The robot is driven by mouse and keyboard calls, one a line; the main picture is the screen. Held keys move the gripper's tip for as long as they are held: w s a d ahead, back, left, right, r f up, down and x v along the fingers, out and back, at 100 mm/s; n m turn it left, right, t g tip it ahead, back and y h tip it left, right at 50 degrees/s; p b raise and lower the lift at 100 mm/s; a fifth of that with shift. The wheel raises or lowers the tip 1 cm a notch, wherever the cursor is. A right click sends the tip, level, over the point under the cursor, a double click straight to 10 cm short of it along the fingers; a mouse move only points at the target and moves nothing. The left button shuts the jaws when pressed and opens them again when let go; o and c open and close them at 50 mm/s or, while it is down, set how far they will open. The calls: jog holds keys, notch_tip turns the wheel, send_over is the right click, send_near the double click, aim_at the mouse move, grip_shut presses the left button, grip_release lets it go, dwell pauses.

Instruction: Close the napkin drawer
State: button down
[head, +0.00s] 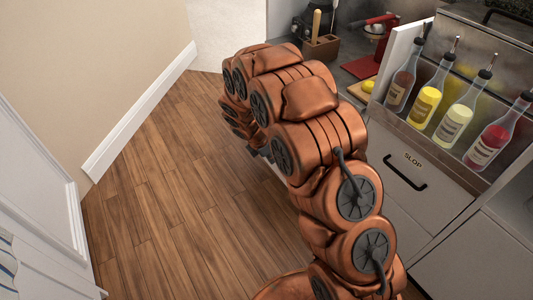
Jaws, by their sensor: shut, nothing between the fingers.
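I cannot make out the napkin drawer; my copper arm covers much of the counter front. A pale edge (274,171) shows just left of my arm, low by the cabinets, and I cannot tell what it belongs to. A closed-looking grey front labelled SLOP (431,188), with a black bar handle (405,173), is right of my arm. My gripper cannot be made out; the far end of my arm curls away from the camera. A small dark part shows under that end, too hidden to identify.
Several pourer bottles stand in a metal rail (432,139) at right. A white upright panel (400,52), a red-based tool (361,67) and a wooden holder (320,47) are behind my arm. Wood floor (165,220) is clear at left, bounded by a white baseboard (135,115).

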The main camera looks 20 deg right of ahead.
jog(key=d, duration=0.1)
jog(key=w+d+f+b, duration=0.1)
jog(key=d, duration=0.2)
jog(key=shift+w+d+f, duration=0.2)
jog(key=shift+w+f, duration=0.05)
